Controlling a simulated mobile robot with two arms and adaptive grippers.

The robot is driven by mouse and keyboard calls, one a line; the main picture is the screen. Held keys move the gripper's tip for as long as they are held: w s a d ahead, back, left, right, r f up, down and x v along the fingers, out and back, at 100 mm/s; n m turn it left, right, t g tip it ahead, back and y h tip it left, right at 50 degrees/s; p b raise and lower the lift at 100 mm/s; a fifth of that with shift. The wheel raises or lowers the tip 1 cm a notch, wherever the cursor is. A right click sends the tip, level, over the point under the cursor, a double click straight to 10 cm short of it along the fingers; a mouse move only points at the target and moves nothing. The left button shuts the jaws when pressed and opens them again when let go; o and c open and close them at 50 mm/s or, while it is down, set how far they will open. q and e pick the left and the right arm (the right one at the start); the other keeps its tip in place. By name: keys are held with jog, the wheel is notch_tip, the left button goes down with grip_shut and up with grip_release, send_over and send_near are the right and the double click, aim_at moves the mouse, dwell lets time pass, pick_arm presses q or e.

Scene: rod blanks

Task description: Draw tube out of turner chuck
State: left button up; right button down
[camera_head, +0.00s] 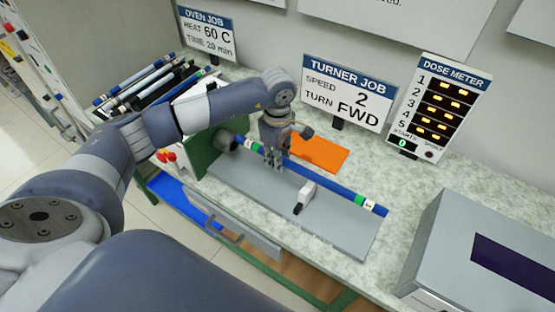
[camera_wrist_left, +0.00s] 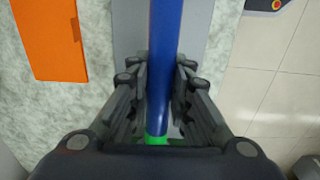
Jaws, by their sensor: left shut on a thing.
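The blue tube (camera_head: 325,178) with green and white bands lies level over the grey base plate of the turner (camera_head: 240,195). Its left end is at the chuck (camera_head: 227,141) on the green headstock; I cannot tell how far it sits inside. Its right part passes over a small white rest (camera_head: 305,195). My left gripper (camera_head: 272,160) points down and is shut on the tube near the chuck. In the left wrist view the tube (camera_wrist_left: 163,60) runs between the fingers, with a green band near the palm. My right gripper is not in view.
An orange mat (camera_head: 320,153) lies behind the turner. A rack of several tubes (camera_head: 150,82) stands at the back left. Signs and a dose meter (camera_head: 440,105) stand at the back. A grey box (camera_head: 480,255) occupies the right. Bench between turner and box is clear.

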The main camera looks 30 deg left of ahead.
pick_arm(q)
jog(key=shift+r+p, duration=0.95)
jog(key=shift+r, duration=1.15)
